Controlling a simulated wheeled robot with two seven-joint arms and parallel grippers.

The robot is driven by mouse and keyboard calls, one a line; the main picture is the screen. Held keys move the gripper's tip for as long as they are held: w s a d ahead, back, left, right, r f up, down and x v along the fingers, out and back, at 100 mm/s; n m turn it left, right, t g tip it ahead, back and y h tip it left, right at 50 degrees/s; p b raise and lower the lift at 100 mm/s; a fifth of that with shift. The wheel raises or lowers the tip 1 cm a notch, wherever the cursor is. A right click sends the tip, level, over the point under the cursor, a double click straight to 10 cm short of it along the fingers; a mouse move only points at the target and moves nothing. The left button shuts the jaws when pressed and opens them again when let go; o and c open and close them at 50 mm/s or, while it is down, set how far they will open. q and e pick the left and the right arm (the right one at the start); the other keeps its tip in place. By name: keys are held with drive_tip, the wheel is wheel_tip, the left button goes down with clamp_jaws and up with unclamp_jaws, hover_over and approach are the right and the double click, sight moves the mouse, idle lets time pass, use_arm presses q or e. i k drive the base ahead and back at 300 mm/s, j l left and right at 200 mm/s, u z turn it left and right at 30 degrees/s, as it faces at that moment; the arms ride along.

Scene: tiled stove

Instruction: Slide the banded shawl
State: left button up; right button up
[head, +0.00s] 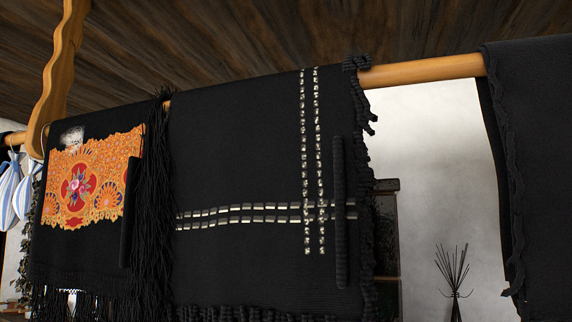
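The banded shawl (240,160) is most likely the black cloth in the middle. It hangs over a wooden rod and carries paired pale dashed bands, two upright and two across. Its right edge and bottom are fringed. A dark upright roll-like strip (340,215) runs down its front near the right edge. Neither of my grippers is in view.
The wooden rod (420,72) is bare between the middle shawl and another black cloth (545,150) at right. A black fringed shawl with an orange floral panel (95,185) hangs close at left, beside a carved wooden bracket (58,70). Dark twigs (452,270) stand behind.

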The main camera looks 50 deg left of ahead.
sight(273, 178)
drive_tip(key=u, duration=1.85)
